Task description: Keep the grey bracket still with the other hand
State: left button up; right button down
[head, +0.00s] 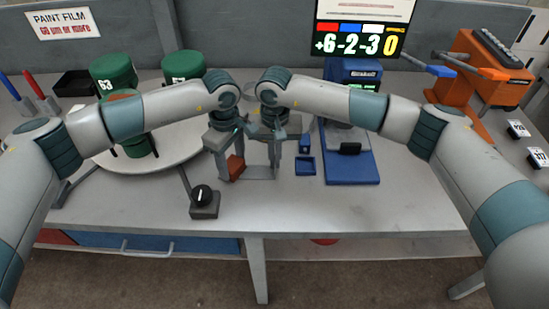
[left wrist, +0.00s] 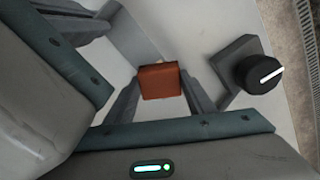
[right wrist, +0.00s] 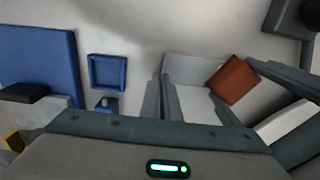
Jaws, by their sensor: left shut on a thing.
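The grey bracket (head: 262,173) stands on the table in the middle of the head view, partly hidden by my grippers. It also shows in the left wrist view (left wrist: 140,38) and the right wrist view (right wrist: 188,70). A red-brown block (head: 236,168) is at the bracket's left side. My left gripper (head: 229,155) is over that side, its fingers shut on the block, which sits between the tips in the left wrist view (left wrist: 160,82). My right gripper (head: 268,136) is above the bracket's right part. Its fingers are wide apart in the right wrist view, with nothing gripped.
A black knob box (head: 204,206) stands in front of the bracket. A small blue tray (head: 305,166) and a blue base plate (head: 352,170) lie to the right. Green drums (head: 114,72) stand on a round white turntable (head: 100,157) at left.

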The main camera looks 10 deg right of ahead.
pick_arm(q)
jog(key=shift+s+d, duration=0.2)
jog(key=shift+d, duration=0.25)
pick_arm(e)
jog(key=shift+s+a, duration=0.1)
jog(key=shift+a, duration=0.2)
pick_arm(q)
jog(key=shift+a, duration=0.2)
jog(key=shift+w+a, duration=0.2)
jog(key=shift+a, duration=0.9)
jog(key=shift+w+a, duration=0.15)
jog(key=shift+a, duration=0.95)
pick_arm(e)
jog(key=shift+d, duration=0.2)
pick_arm(q)
jog(key=shift+d+r, duration=0.1)
jog(key=shift+r, duration=0.5)
pick_arm(e)
jog(key=shift+f, duration=0.1)
pick_arm(q)
notch_tip(320, 180, up, 7)
